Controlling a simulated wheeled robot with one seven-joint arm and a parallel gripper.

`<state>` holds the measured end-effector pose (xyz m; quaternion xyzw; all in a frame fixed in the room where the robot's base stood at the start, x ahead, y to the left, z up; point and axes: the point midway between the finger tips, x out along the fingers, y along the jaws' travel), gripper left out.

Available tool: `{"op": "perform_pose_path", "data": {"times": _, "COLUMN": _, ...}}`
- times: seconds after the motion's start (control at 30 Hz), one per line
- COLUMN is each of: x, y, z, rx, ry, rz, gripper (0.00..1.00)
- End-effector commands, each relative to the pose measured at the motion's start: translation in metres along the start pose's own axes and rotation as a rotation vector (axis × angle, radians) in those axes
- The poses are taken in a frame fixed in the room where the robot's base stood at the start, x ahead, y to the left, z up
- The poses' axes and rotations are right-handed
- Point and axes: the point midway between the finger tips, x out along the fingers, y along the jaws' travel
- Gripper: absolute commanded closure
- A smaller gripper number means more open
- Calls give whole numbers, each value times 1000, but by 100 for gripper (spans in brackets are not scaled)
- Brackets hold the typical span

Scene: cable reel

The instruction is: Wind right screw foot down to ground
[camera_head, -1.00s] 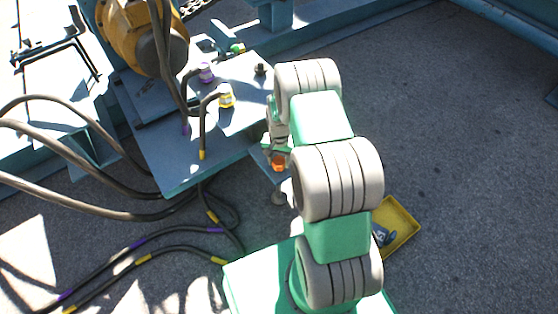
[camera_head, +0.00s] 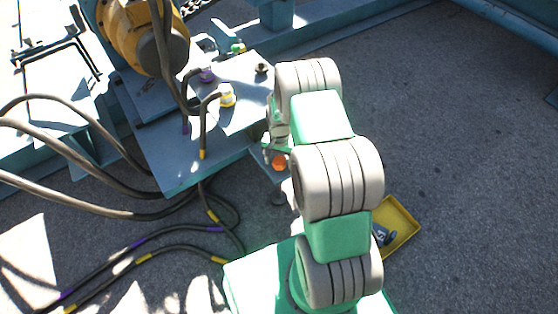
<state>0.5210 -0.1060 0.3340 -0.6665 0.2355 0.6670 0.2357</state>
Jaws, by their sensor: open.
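The orange knob (camera_head: 279,163) of the right screw foot shows just left of my arm, at the edge of the blue steel frame. A round grey foot pad (camera_head: 278,198) shows below it, partly close to my arm's outline; I cannot tell whether it touches the ground. My gripper (camera_head: 270,148) is small in view, beside and slightly above the knob in the picture. It is open and appears apart from the knob. My arm hides part of the area to the right.
A blue panel (camera_head: 178,160) carries a purple connector (camera_head: 206,75) and a yellow connector (camera_head: 227,97) with cables. Thick dark cables (camera_head: 90,205) lie at the left. A yellow tray (camera_head: 402,222) holds a small item at right. Bare ground lies on the right.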

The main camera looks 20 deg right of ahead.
Motion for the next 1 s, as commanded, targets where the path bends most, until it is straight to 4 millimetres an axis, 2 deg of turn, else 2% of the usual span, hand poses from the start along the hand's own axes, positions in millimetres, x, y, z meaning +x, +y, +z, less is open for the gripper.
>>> {"op": "perform_pose_path", "data": {"times": 0.17, "x": -4, "y": 0, "z": -1, "rx": 0, "ry": 2, "rz": 0, "gripper": 33}}
{"op": "perform_pose_path", "data": {"times": 0.4, "x": -51, "y": -1, "z": -1, "rx": 0, "ry": 3, "rz": -1, "gripper": 33}}
{"op": "perform_pose_path", "data": {"times": 0.53, "x": -72, "y": -1, "z": 0, "rx": -1, "ry": 2, "rz": -1, "gripper": 33}}
{"op": "perform_pose_path", "data": {"times": 0.63, "x": -78, "y": 0, "z": 1, "rx": -1, "ry": 0, "rz": 0, "gripper": 33}}
{"op": "perform_pose_path", "data": {"times": 0.9, "x": -78, "y": -1, "z": 0, "rx": -1, "ry": 0, "rz": 0, "gripper": 33}}
{"op": "perform_pose_path", "data": {"times": 0.97, "x": -85, "y": -2, "z": 1, "rx": -10, "ry": 5, "rz": -2, "gripper": 33}}
{"op": "perform_pose_path", "data": {"times": 1.0, "x": -96, "y": -4, "z": 2, "rx": -24, "ry": 10, "rz": -5, "gripper": 33}}
